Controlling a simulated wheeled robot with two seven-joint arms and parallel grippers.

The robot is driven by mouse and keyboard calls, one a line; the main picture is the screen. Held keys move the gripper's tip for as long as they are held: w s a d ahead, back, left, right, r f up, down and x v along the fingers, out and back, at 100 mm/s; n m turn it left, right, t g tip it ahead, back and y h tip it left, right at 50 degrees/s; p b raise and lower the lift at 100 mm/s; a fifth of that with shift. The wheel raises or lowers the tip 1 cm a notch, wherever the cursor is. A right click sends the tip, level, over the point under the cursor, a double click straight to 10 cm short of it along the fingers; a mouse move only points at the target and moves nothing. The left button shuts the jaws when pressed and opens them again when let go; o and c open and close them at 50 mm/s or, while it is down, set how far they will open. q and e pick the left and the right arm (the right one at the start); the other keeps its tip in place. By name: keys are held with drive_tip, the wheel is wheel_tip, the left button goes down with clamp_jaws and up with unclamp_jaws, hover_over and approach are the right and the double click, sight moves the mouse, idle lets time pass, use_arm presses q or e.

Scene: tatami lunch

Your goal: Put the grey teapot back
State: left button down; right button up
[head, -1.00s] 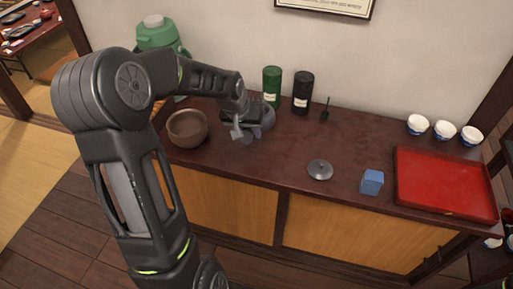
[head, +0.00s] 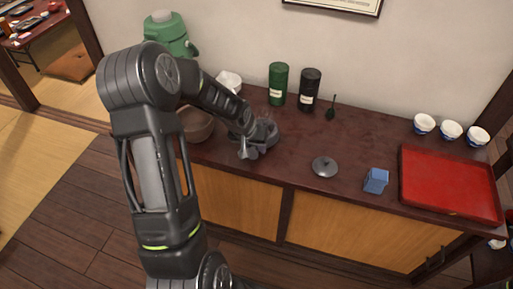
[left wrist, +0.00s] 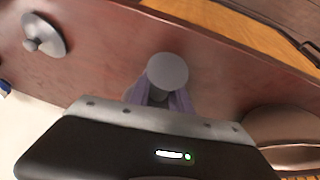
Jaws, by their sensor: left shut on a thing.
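The grey teapot (head: 268,131) is at the middle-left of the dark red counter, partly hidden by my left gripper (head: 248,140). My left gripper is shut on the teapot's side handle. The handle's round grey end sticks out towards the counter's front edge, and it shows between the fingers in the left wrist view (left wrist: 168,70). I cannot tell whether the teapot touches the counter. A grey lid with a knob (head: 325,167) lies apart to the right; it also shows in the left wrist view (left wrist: 45,36). My right gripper is not in view.
A brown bowl (head: 197,125) stands close left of the gripper. Behind are a green flask (head: 166,33), a white vessel (head: 229,80), a green canister (head: 278,84) and a black one (head: 309,89). A blue block (head: 376,181), red tray (head: 448,184) and white cups (head: 451,130) are right.

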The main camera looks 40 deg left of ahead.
use_arm(q)
drive_tip(key=shift+f, duration=0.25)
drive_tip(key=shift+f, duration=0.2)
drive_tip(key=c, duration=1.2)
unclamp_jaws()
drive_tip(key=shift+r, duration=0.1)
drive_tip(key=shift+r, duration=0.2)
drive_tip(key=v, duration=1.1)
drive_tip(key=shift+s+r, duration=0.2)
drive_tip(key=shift+r, duration=0.15)
